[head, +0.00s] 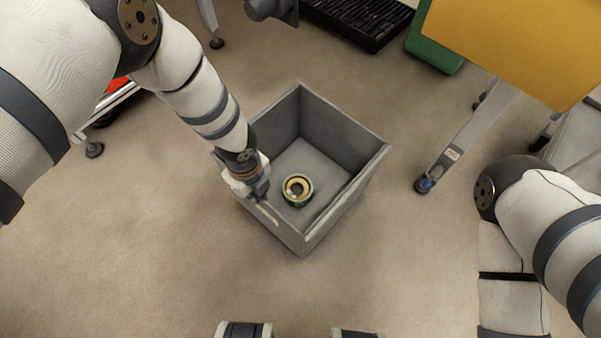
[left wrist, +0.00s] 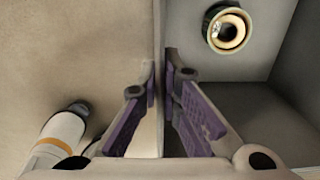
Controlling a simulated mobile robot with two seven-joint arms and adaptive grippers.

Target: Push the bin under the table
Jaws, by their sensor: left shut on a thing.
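A grey open bin (head: 343,137) stands on the floor in the middle of the head view, turned cornerwise. A tape reel (head: 297,190) with a pale ring and dark green edge lies on its floor; it also shows in the left wrist view (left wrist: 228,29). My left gripper (head: 261,198) is at the bin's near left wall. In the left wrist view its purple-padded fingers (left wrist: 160,85) straddle that wall's rim and are shut on it. A table with a yellow-orange top (head: 510,45) is at the upper right. My right gripper is out of view; only my right arm shows.
A grey table leg with a caster (head: 425,184) reaches the floor right of the bin. A black slatted tray (head: 365,20) and a green object (head: 435,48) lie at the top. Other legs with feet (head: 94,149) stand at the upper left. Floor around the bin is clear.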

